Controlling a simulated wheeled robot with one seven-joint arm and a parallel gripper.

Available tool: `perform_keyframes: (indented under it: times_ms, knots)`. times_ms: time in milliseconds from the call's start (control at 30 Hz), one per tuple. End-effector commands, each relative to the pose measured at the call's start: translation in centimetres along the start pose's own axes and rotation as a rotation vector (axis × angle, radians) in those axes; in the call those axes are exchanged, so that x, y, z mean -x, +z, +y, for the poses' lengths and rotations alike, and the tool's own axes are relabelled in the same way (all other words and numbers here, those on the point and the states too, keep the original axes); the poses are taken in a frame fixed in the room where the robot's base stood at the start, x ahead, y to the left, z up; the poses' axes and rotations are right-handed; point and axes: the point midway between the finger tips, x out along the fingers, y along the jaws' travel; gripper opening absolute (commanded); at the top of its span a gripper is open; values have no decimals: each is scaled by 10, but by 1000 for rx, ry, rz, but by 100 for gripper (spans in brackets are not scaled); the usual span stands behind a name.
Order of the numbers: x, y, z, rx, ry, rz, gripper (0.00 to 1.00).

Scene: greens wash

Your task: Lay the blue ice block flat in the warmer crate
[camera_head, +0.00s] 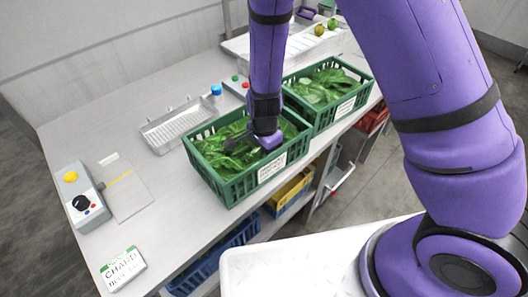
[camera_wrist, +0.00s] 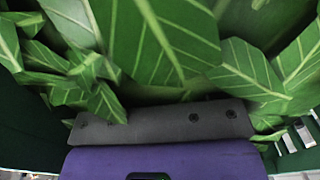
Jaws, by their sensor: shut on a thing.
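Two green crates of leafy greens stand side by side on the table. My gripper (camera_head: 268,141) reaches down into the left crate (camera_head: 227,190). In the wrist view, my gripper's purple and grey body (camera_wrist: 162,122) is close against broad green leaves (camera_wrist: 150,45). Its fingertips are hidden. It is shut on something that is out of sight. No blue ice block can be made out in either view. The right crate (camera_head: 318,126) holds greens too, with my gripper apart from it. Both crates carry white labels, too small to read for which is warmer.
A grey control box (camera_head: 80,194) and a chard card (camera_head: 123,268) are at the left. Blue (camera_head: 214,262) and yellow (camera_head: 290,190) bins sit below. The left tabletop has free room.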

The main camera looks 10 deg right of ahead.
Motion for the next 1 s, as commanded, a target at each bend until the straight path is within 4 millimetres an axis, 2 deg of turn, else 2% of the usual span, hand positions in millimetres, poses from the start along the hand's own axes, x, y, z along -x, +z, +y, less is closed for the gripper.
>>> perform_keyframes:
  times_ms: [100, 433, 467, 567, 867, 1000]
  knots:
    - [-11, 0, 0, 0, 0, -1, 30]
    - [-13, 0, 0, 0, 0, 0, 30]
    - [-14, 0, 0, 0, 0, 0, 60]
    - [-13, 0, 0, 0, 0, 0, 84]
    - [-12, 0, 0, 0, -1, 0, 84]
    - [-2, 0, -1, 1, -4, 1, 84]
